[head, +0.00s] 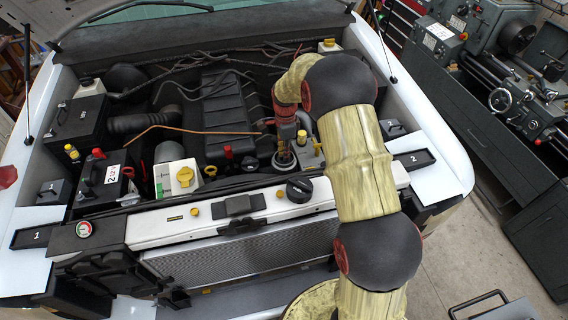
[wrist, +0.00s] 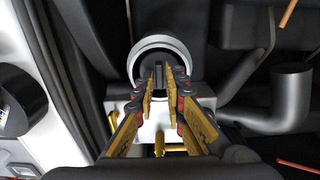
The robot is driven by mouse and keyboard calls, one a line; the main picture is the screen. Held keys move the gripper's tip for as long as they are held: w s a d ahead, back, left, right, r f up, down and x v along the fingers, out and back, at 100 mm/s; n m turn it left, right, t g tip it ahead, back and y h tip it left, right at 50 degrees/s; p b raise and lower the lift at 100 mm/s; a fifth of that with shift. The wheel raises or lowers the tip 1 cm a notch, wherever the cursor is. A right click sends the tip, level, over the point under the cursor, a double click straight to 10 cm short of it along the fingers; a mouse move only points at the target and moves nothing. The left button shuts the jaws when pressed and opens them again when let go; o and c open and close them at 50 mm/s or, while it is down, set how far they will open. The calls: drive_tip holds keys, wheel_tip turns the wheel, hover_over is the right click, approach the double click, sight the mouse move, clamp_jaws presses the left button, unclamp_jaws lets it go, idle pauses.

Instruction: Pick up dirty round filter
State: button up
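A round pale-rimmed housing (wrist: 143,50) sits under my gripper in the wrist view. Its inside is dark, and a greyish ribbed part between the fingertips looks like the round filter, but its dirt and full shape cannot be made out. In the head view the round housing (head: 284,160) is in the engine bay, right of centre. My gripper (wrist: 167,80) points down into the ring, its two yellow fingers apart with a visible gap between them. In the head view my gripper (head: 285,138) is just above the housing, its fingertips mostly hidden. I cannot tell whether they touch the filter.
A grey elbow pipe (wrist: 275,105) lies right of the housing. The radiator support with a black cap (head: 299,189) is in front. A black battery (head: 104,178) and white reservoir with yellow cap (head: 184,177) stand left. Trays marked 1 (head: 40,236) and 2 (head: 415,160) flank the bay.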

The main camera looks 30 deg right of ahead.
clamp_jaws()
idle(0.8)
wheel_tip(320, 180, up, 18)
drive_tip(key=p, duration=0.3)
idle(1.0)
